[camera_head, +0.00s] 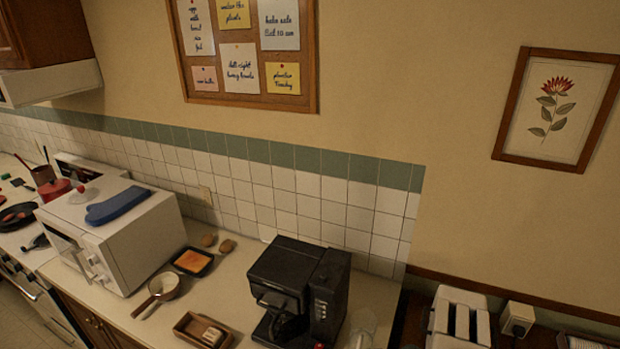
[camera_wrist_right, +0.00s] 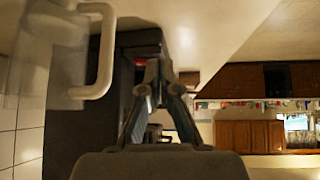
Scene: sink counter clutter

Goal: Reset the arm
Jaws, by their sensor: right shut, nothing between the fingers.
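My right gripper (camera_wrist_right: 155,78) shows in the right wrist view. Its two fingers come together at the tips and hold nothing. Behind it stands the black coffee maker (camera_wrist_right: 85,115), which looks turned over in this view. The gripper appears close to it, but I cannot tell whether they touch. A clear jug with a pale handle (camera_wrist_right: 103,55) is at the upper left of the gripper. In the head view neither gripper shows. My left gripper is in no view.
In the head view the coffee maker (camera_head: 298,290) stands on the counter (camera_head: 225,280). A wooden tray (camera_head: 190,328), a small pan (camera_head: 163,286) and a dark dish (camera_head: 193,262) lie left of it. A microwave (camera_head: 130,240) stands further left and a toaster (camera_head: 460,318) at right.

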